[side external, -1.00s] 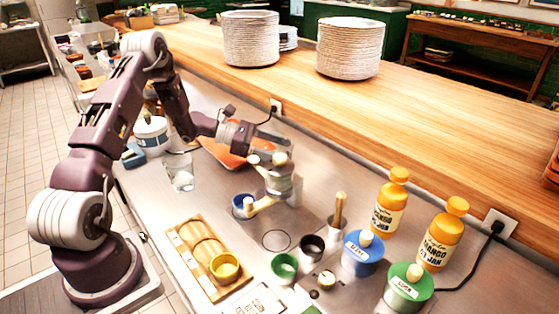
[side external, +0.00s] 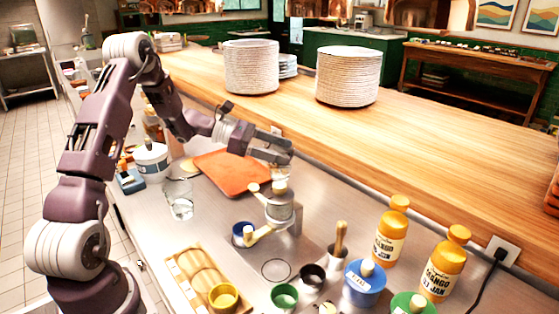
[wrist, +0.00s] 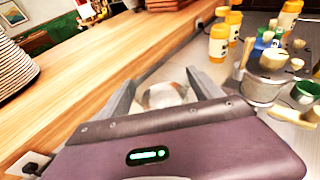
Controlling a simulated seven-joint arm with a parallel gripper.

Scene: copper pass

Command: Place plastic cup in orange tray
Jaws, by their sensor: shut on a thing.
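The orange tray (side external: 228,178) lies on the steel counter, left of my gripper in the side view, and looks empty. My gripper (side external: 284,164) is up beyond the tray's right end, above and behind a grey dispenser-like device. In the wrist view my gripper (wrist: 165,92) has its fingers on both sides of a pale, see-through round thing, which looks like the plastic cup (wrist: 163,96). In the side view the fingers mostly hide it. Another clear cup (side external: 180,198) stands on the counter, left of the tray.
The grey device (side external: 279,209) stands close below my gripper. Blue (side external: 363,283) and green (side external: 408,304) lidded tubs, yellow bottles (side external: 391,230) and small coloured cups stand in front and to the right. The raised wooden ledge (side external: 400,155) with plate stacks (side external: 251,67) runs behind.

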